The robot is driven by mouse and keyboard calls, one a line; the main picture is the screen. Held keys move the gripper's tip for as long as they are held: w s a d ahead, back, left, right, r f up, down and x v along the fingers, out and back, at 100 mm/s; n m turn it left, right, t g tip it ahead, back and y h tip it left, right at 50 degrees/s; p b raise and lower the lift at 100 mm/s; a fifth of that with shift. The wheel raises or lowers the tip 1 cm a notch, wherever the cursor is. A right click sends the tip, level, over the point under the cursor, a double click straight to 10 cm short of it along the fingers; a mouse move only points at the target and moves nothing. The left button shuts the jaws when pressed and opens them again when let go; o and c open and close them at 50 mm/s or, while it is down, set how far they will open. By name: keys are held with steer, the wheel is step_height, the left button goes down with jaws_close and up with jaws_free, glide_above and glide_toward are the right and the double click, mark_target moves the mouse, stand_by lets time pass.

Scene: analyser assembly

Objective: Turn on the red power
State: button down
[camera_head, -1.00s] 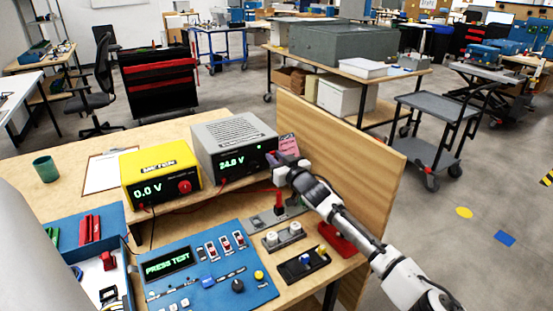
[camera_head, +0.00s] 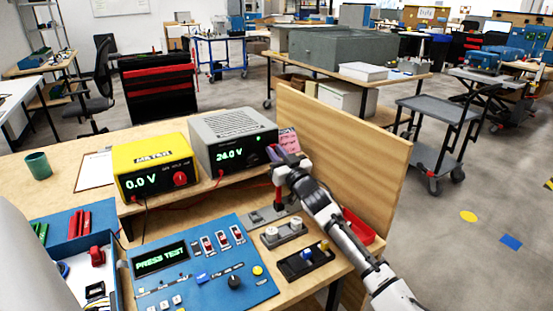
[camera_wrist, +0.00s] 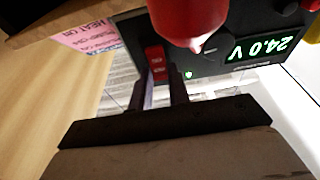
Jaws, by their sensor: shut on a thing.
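The grey power supply (camera_head: 233,140) stands on the raised shelf and reads 24.0 V, with a small green light lit. It also shows upside down in the wrist view (camera_wrist: 225,62). A small red switch (camera_wrist: 157,60) with white markings is on its front, between my fingertips. My gripper (camera_wrist: 163,88) is shut on this red switch. In the head view, my gripper (camera_head: 280,153) is at the right end of the supply's front and hides the switch.
A red upright handle (camera_head: 277,196) stands just below my gripper; a red rounded part (camera_wrist: 188,18) looms close in the wrist view. A yellow meter (camera_head: 155,164) reads 0.0 V to the left. A blue panel (camera_head: 245,298) reads PRESS TEST. A wooden partition (camera_head: 350,150) is to the right.

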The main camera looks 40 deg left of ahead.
steer(key=c, duration=1.3)
jaws_free()
steer(key=shift+s+d+f, duration=0.1)
steer(key=shift+d+f, duration=0.05)
steer(key=shift+d, duration=0.35)
steer(key=r+b+v, duration=0.1)
steer(key=v, duration=0.3)
steer(key=b+v, duration=0.1)
steer(key=v, duration=0.4)
steer(key=r+v, duration=0.1)
steer(key=v, duration=0.3)
steer(key=shift+s+d+r+b, duration=0.3)
steer(key=shift+s+d+b, duration=0.1)
steer(key=shift+d, duration=0.15)
